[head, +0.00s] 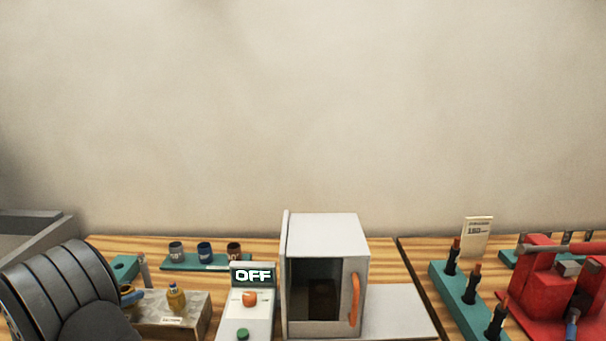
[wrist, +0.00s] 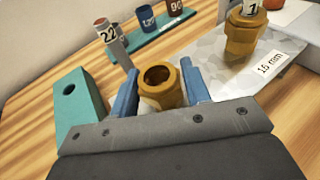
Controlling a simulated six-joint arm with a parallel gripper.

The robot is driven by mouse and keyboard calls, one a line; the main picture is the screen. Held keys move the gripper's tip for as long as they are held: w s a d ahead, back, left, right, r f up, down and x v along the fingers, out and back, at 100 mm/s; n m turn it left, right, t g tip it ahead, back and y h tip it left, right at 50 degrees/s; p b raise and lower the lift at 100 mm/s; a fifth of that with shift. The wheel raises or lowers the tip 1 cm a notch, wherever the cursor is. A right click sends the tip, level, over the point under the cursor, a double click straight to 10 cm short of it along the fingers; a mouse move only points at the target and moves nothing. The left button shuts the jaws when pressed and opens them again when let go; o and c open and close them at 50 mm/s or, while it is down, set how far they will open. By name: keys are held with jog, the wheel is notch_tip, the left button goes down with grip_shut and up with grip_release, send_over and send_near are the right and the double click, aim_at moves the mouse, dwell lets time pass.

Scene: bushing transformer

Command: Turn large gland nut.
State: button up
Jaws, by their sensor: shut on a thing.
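A brass hex gland nut (wrist: 163,97) with a round open bore sits between the blue fingers of my gripper (wrist: 158,73) in the wrist view. One finger is on each side of it, and the gripper is shut on it. Its lower part is hidden by the gripper body. In the head view my gripper (head: 131,293) shows small beside my dark arm, at the left end of the grey metal plate. A second brass gland (wrist: 245,36) with a "1" on top stands upright on the plate, apart from my gripper; it also shows in the head view (head: 176,299).
A teal block (wrist: 83,104) with a hole and a grey peg marked "22" (wrist: 113,47) stand close to my gripper. Several cups stand on a teal rack (head: 218,266) behind. A control box (head: 252,304) reading "OFF" and a white cabinet (head: 327,228) stand right.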

jog(key=shift+m+g+h, duration=0.5)
jog(key=shift+m+h, duration=0.2)
jog(key=shift+h, duration=0.1)
jog(key=o, duration=1.7)
jog(key=shift+o, duration=0.2)
jog(key=shift+v, duration=3)
jog(key=shift+w, duration=0.1)
